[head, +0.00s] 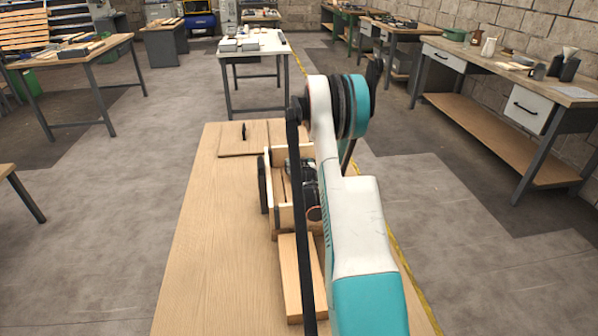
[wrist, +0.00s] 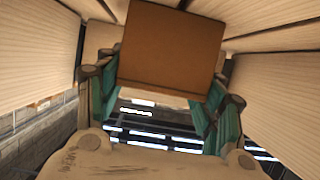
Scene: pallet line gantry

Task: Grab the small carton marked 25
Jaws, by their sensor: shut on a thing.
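A small brown carton (wrist: 172,48) shows in the wrist view, held between the two fingers of my gripper (wrist: 163,88). The gripper is shut on it, with one finger at each side. No number can be read on the carton's visible face, so I cannot tell whether it is marked 25. In the head view my arm hides most of the gripper and the carton. The wooden frame (head: 272,190) on the table surrounds that area.
The wooden table (head: 215,255) has free room at its left. A long wooden block (head: 290,280) lies in front of the frame, and a flat board (head: 232,142) lies behind it. Pale slatted wood walls (wrist: 275,95) stand close around my gripper.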

